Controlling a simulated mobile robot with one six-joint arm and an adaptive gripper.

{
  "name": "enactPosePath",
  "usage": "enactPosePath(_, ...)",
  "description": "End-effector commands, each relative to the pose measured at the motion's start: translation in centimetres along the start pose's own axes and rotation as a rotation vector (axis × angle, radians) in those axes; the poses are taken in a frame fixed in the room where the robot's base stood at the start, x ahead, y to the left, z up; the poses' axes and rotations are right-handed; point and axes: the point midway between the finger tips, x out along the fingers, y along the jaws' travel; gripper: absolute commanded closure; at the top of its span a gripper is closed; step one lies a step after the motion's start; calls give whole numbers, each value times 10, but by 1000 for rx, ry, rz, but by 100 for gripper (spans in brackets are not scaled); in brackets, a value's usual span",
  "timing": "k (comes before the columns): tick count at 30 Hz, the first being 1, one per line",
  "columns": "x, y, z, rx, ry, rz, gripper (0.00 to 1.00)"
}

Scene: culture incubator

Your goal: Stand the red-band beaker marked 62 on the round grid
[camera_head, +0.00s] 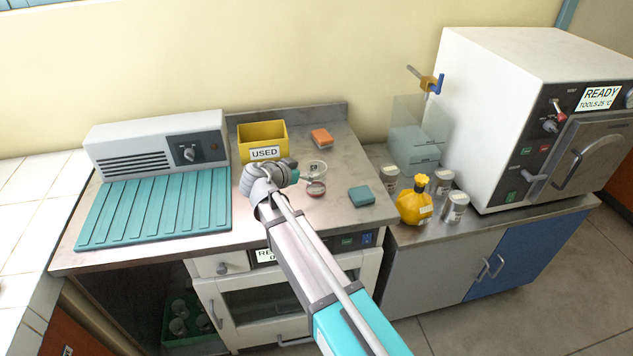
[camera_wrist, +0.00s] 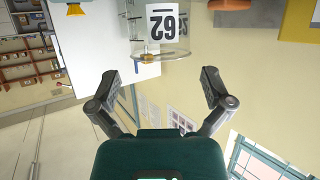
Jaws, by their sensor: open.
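The clear beaker marked 62 (camera_wrist: 160,28) appears inverted in the wrist view, beyond my open fingers and apart from them. In the head view, the clear beaker (camera_head: 313,166) stands on the steel counter, just right of my gripper (camera_head: 288,175). My gripper is open and empty, with both fingers spread in the wrist view (camera_wrist: 158,90). I cannot make out a round grid in either view.
A yellow USED bin (camera_head: 262,134) and an orange sponge (camera_head: 321,138) lie behind. A teal sponge (camera_head: 361,196) is at right. A ribbed teal mat (camera_head: 155,215) fills the left. A yellow flask (camera_head: 414,204) and several cans stand on the right cabinet.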

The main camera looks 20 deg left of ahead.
Motion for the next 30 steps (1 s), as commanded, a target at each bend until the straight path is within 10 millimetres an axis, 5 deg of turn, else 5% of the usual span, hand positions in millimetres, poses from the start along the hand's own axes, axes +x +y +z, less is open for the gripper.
enactPosePath(18,50,-1,2,1,0,0,0)
enactPosePath(30,52,0,0,0,0,0,0)
